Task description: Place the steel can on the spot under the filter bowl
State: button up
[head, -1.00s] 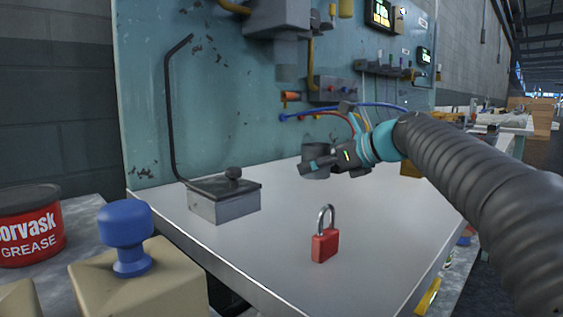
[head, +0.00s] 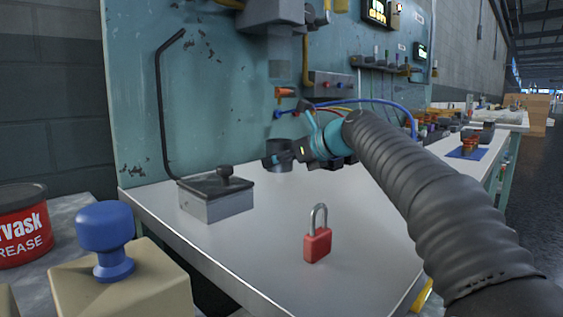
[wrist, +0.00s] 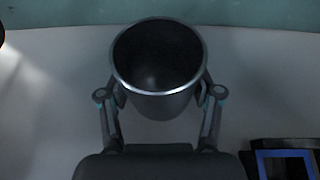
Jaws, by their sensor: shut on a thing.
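The steel can (wrist: 160,101) is an open-topped dark grey cylinder with a bright rim, seen from above in the wrist view. My gripper (wrist: 158,92) is shut on it, with one finger on each side. In the head view, the can (head: 281,147) is upright behind my gripper (head: 284,157), over the back part of the bench. A finger hides part of it, and I cannot tell whether its base touches the bench. The filter bowl (head: 283,60) is a dim, cloudy cylinder under a grey housing on the teal panel, above the can. No spot marking shows under it.
A red padlock (head: 318,244) stands on the bench (head: 262,265) at the front. A grey box with a black lid (head: 216,203) and bent rod stands to the left. Blue and red hoses (head: 345,101) run behind my gripper. Bare bench lies between box and padlock.

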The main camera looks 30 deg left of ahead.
jog(key=shift+f, duration=0.1)
jog(key=o, duration=1.2)
jog(key=shift+r, duration=0.2)
jog(key=p+v, duration=0.1)
jog(key=v, duration=1.1)
